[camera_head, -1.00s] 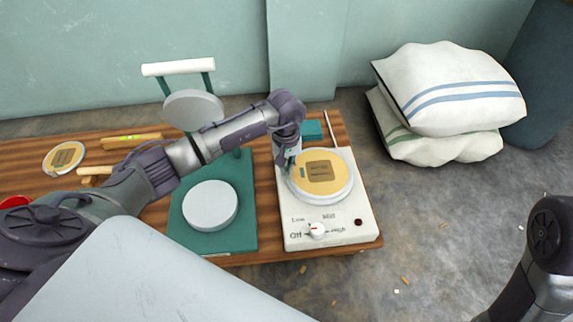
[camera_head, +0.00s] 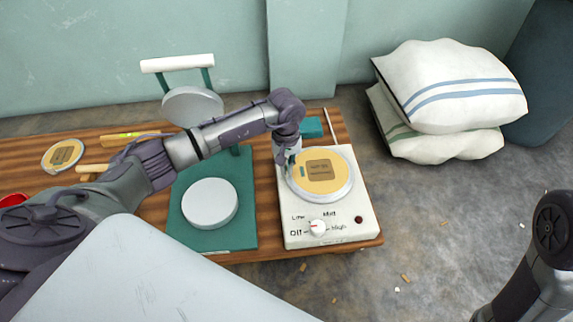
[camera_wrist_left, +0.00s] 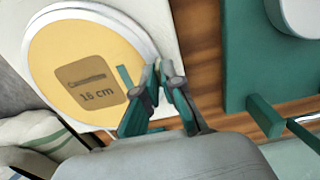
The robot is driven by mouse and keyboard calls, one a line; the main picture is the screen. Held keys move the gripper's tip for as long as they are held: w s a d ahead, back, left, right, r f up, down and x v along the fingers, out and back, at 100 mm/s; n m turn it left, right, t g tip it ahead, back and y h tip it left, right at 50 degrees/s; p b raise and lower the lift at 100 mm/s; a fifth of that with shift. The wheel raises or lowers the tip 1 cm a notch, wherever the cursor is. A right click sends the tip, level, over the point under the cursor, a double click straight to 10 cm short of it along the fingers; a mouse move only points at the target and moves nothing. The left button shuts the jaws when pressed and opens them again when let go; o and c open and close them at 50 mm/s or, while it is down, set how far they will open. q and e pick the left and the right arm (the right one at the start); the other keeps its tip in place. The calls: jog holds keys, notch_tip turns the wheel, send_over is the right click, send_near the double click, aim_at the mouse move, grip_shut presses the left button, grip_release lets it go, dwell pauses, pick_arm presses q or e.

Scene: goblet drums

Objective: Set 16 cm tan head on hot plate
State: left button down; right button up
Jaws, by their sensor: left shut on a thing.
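The tan head (camera_head: 319,171) is a round disc with a pale rim and a brown label. It lies over the top plate of the white hot plate (camera_head: 344,215); I cannot tell whether it fully rests there. In the left wrist view the tan head (camera_wrist_left: 85,65) shows a label with "16 cm". My left gripper (camera_head: 291,160) is at the left edge of the head, and in the left wrist view my left gripper (camera_wrist_left: 160,75) is shut on its rim. My right gripper is out of view; only part of my right arm shows at the lower right.
A green press (camera_head: 245,205) with a grey round plate (camera_head: 210,204) stands left of the hot plate. Another tan disc (camera_head: 63,155) lies at the table's far left. A red bowl (camera_head: 13,200) is at the left edge. White sacks (camera_head: 450,90) are on the floor at right.

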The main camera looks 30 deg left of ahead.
pick_arm(q)
jog(key=c, duration=1.2)
grip_release()
jog(key=shift+r, duration=0.1)
notch_tip(320, 180, up, 12)
jog(key=shift+f, duration=0.1)
